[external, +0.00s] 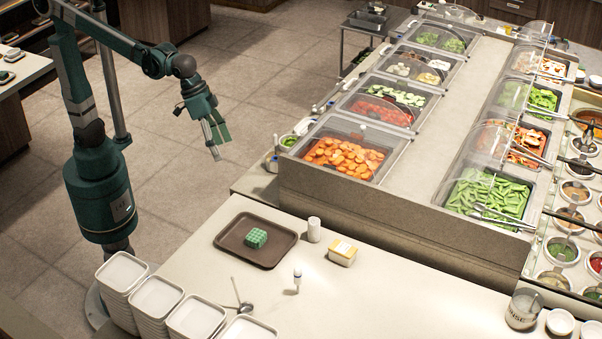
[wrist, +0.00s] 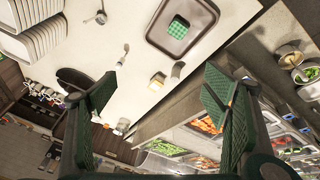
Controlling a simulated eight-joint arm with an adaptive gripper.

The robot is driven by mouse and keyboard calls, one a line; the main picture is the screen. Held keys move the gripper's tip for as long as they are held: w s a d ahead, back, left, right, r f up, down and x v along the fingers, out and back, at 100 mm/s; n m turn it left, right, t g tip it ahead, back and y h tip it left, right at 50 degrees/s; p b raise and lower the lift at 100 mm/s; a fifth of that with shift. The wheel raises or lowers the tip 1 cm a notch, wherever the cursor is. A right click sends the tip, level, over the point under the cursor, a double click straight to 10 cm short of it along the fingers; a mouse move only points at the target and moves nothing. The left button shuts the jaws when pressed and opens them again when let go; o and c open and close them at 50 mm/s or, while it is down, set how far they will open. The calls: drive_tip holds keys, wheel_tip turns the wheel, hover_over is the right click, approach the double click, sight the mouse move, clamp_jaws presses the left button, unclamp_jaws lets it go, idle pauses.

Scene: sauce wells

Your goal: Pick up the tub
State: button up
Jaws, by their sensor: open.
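The tub (external: 342,252) is a small pale box with a yellow top, standing on the light counter to the right of the brown tray. It also shows in the wrist view (wrist: 157,80), near the middle of the picture between the fingers but well beyond them. My gripper (external: 219,143) hangs high over the floor beyond the counter, to the upper left of the tub and far from it. Its green ridged fingers are spread wide in the wrist view (wrist: 160,95), with nothing between them.
A brown tray (external: 226,238) holds a green cube (external: 256,238). A white cylinder (external: 314,229) stands close to the tub, and a small bottle (external: 297,280) stands nearer the front. Stacked white dishes (external: 158,298) line the left edge. The food bar (external: 350,205) rises behind.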

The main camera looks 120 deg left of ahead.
drive_tip(key=w+a+f+n+g, duration=0.1)
drive_tip(key=w, duration=0.6)
drive_tip(key=w+a+f+n, duration=0.2)
drive_tip(key=w, duration=0.4)
drive_tip(key=n+g, duration=0.4)
drive_tip(key=n, duration=0.4)
hover_over(342, 247)
wheel_tip(342, 247, down, 27)
drive_tip(key=shift+d+f, duration=0.1)
drive_tip(key=shift+d, duration=0.05)
drive_tip(key=shift+w+f, duration=0.1)
drive_tip(key=shift+f, duration=0.25)
drive_tip(key=shift+f, duration=1.3)
